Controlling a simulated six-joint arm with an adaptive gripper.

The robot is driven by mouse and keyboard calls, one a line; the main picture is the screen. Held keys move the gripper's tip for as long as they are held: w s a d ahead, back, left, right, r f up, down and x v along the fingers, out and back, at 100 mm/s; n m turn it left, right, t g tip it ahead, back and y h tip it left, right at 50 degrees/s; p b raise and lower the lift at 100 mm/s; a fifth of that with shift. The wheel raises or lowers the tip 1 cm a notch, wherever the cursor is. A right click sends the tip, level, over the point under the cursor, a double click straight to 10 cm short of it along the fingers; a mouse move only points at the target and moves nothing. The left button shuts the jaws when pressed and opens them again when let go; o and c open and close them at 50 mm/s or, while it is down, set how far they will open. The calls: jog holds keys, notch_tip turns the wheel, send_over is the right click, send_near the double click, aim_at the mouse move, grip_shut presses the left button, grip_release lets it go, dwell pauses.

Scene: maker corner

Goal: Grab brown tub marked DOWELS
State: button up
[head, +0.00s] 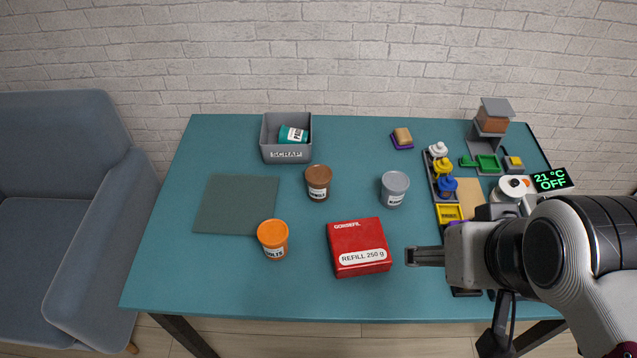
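The brown tub (319,182) stands upright near the middle of the teal table, right of the flat grey-green mat. It has a brown lid and a white label with small dark lettering, only partly legible. My gripper (424,256) is at the right, pointing left, just right of the red box. It is apart from the brown tub, with the red box and a grey-lidded tub nearby. Its dark fingers show nearly edge-on, so I cannot tell whether they are open or shut. No object shows at their tips.
An orange-lidded tub (273,239), a red REFILL box (360,247) and a grey-lidded tub (394,188) stand around the brown tub. Behind it is a grey SCRAP bin (287,154) with a teal tub (292,134) inside. The grey-green mat (237,205) is bare.

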jog(key=w+a+f+t+y, duration=0.1)
jog(key=w+a, duration=0.2)
jog(key=w, duration=0.4)
jog(key=w+a+f+t+y, duration=0.1)
jog(key=w+a, duration=0.3)
jog(key=w, duration=0.3)
jog(key=m+t, duration=0.1)
jog(key=t, duration=0.3)
send_over(317, 186)
jog(key=s+d, duration=0.2)
jog(key=s, duration=0.2)
notch_tip(317, 186, down, 14)
jog(key=f, duration=0.3)
jog(key=a+f+t+h, duration=0.1)
jog(key=f, duration=0.2)
jog(key=f+t, duration=0.1)
jog(key=f, duration=0.1)
jog(key=shift+w+a+f+n+h, duration=0.3)
jog(key=shift+a+f+h, duration=0.1)
jog(key=shift+s+a+f+t, duration=0.1)
jog(key=shift+s+f+t, duration=0.15)
jog(key=shift+f, duration=0.2)
jog(key=shift+s+a+f+t, duration=0.15)
jog(key=shift+f+t, duration=0.1)
jog(key=shift+f, duration=0.2)
jog(key=shift+d, duration=0.1)
jog(key=shift+x, duration=1.3)
jog(key=shift+w, duration=0.1)
